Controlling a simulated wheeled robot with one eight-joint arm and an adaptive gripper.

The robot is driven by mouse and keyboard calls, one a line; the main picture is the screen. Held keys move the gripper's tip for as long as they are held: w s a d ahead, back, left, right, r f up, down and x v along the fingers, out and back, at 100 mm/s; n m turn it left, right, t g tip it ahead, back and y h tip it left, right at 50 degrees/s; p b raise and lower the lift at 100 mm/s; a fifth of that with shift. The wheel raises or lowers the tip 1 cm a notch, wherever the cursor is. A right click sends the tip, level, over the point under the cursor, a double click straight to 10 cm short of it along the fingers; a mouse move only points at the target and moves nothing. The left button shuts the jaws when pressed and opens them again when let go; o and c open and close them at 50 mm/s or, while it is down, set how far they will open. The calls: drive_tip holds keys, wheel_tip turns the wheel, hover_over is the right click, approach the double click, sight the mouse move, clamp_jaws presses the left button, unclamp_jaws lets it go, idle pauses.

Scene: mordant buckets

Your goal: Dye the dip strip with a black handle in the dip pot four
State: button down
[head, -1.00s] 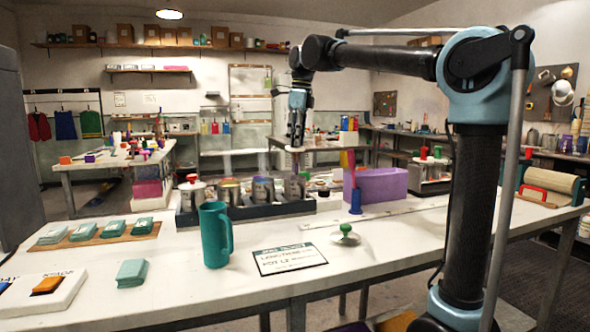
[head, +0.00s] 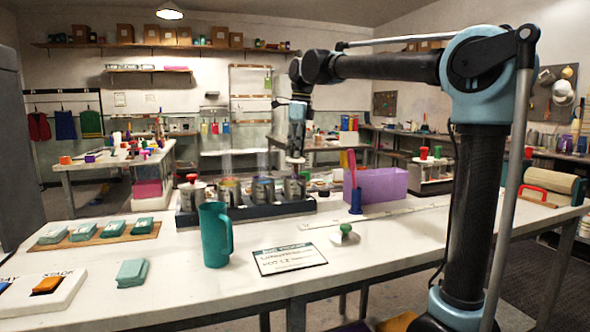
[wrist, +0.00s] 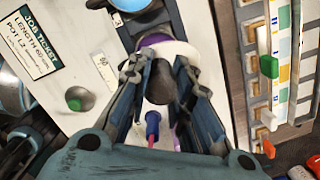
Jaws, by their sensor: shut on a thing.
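My gripper (head: 296,152) is shut on a black handle (wrist: 161,82) in the wrist view, which I take for the dip strip's. A pale round disc (head: 295,160) shows just below the fingers in the head view. It is above the rightmost dip pot (head: 294,189) in the dark rack. The strip below the disc cannot be made out, so I cannot tell whether it touches the pot.
A teal mug (head: 215,236), a job ticket (head: 290,258) and a green-knobbed tool (head: 345,234) are in front of the rack. A blue holder (head: 356,202) with a pink stick and a purple bin (head: 379,185) stand right of it.

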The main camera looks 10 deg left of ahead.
sight(294, 161)
drive_tip(key=shift+f, duration=2.4)
drive_tip(key=shift+w+d+r, duration=0.15)
drive_tip(key=shift+d+r, duration=0.1)
drive_tip(key=shift+a+f, duration=0.1)
drive_tip(key=shift+a, duration=0.05)
drive_tip(key=shift+s+a+f, duration=0.15)
drive_tip(key=shift+s+a, duration=0.15)
drive_tip(key=shift+a, duration=0.1)
drive_tip(key=shift+w+d+r, duration=0.1)
drive_tip(key=shift+d+r, duration=0.05)
drive_tip(key=shift+r, duration=2)
drive_tip(key=shift+w+d+r, duration=0.1)
drive_tip(key=shift+d+r, duration=0.05)
drive_tip(key=shift+r, duration=1.95)
drive_tip(key=shift+r, duration=0.1)
